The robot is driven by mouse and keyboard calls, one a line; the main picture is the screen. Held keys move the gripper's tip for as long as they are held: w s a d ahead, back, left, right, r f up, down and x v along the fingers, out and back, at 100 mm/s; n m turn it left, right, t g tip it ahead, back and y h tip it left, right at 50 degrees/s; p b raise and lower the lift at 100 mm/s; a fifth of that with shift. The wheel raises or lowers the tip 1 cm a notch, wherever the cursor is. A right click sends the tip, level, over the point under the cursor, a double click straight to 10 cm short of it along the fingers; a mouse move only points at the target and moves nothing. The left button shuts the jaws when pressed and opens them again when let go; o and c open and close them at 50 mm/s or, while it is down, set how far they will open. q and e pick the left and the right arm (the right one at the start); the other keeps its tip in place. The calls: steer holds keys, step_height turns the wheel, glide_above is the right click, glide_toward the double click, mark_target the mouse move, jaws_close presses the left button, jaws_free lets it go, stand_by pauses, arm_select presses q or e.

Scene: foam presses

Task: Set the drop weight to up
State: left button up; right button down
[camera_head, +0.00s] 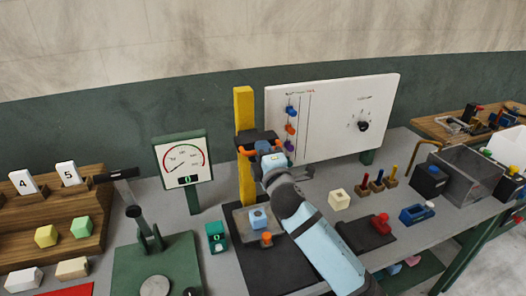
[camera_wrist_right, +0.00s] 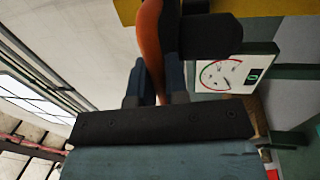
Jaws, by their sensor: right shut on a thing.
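The drop weight (camera_head: 258,137) is a dark block on a yellow upright column (camera_head: 244,105), with orange handles at its sides. It sits around the middle of the column, above the dark base plate (camera_head: 280,268). A small blue-grey block (camera_head: 258,218) stands on the base beneath it. My right gripper (camera_head: 264,150) is at the front of the weight. In the right wrist view, its fingers (camera_wrist_right: 157,85) are shut on the orange handle (camera_wrist_right: 151,45), with the dark block (camera_wrist_right: 210,37) beside it. My left gripper is not in view.
A dial gauge (camera_head: 183,160) stands left of the column. A white panel (camera_head: 335,120) with coloured knobs and a black dial stands behind to the right. A green lever press (camera_head: 150,250) is at the left front. Small blocks and tools crowd the bench at the right.

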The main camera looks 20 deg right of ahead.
steer(key=shift+r, duration=0.75)
steer(key=c, duration=1.1)
jaws_free()
steer(key=shift+c, duration=0.2)
steer(key=shift+f, duration=0.1)
steer(key=shift+f, duration=0.1)
steer(key=s+f+b, duration=0.2)
steer(key=s+b, duration=0.1)
steer(key=s, duration=1)
steer(key=shift+s+d+f, duration=0.2)
steer(key=shift+s+d, duration=0.05)
steer(key=shift+s, duration=0.1)
